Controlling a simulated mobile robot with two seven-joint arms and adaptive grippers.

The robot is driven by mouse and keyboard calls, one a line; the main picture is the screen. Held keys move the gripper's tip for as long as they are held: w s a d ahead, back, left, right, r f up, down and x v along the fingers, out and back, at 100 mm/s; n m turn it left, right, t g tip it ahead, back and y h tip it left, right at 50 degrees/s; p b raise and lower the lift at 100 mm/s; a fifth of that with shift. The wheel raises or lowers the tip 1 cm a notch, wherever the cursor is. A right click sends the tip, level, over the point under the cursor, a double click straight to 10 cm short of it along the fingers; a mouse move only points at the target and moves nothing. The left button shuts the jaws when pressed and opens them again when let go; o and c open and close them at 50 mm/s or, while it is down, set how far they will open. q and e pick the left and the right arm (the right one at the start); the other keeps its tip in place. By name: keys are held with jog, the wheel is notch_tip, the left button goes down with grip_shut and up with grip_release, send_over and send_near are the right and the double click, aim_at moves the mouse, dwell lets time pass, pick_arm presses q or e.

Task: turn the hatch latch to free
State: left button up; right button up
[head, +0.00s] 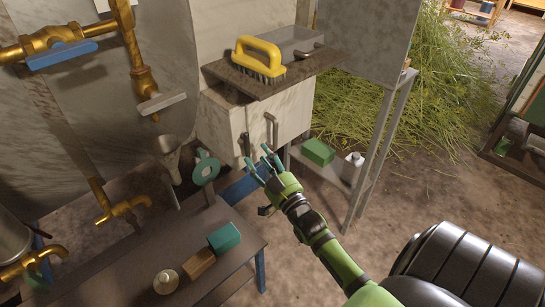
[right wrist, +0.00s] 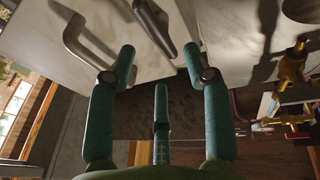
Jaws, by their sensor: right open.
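The hatch is the pale front of a metal box (head: 228,123), in the middle of the head view. A dark narrow latch lever (head: 246,144) sits on its left part, and a bent bar handle (head: 271,128) is to the right of it. In the right wrist view the latch lever (right wrist: 156,24) is near the top, slanted, with the handle (right wrist: 82,38) to its left. My right gripper (head: 265,162) is open and empty, its teal fingers pointing at the hatch just below the latch and handle. I see no clear contact. My left gripper is not in view.
A yellow brush (head: 259,60) lies on the dark slab (head: 300,65) above the hatch. Brass taps and pipes (head: 125,207) are at left. A bench (head: 185,238) with small blocks stands at lower left. A shelf with a green box (head: 318,151) stands right of the gripper.

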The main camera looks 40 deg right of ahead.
jog(key=v, duration=0.7)
dwell(0.3)
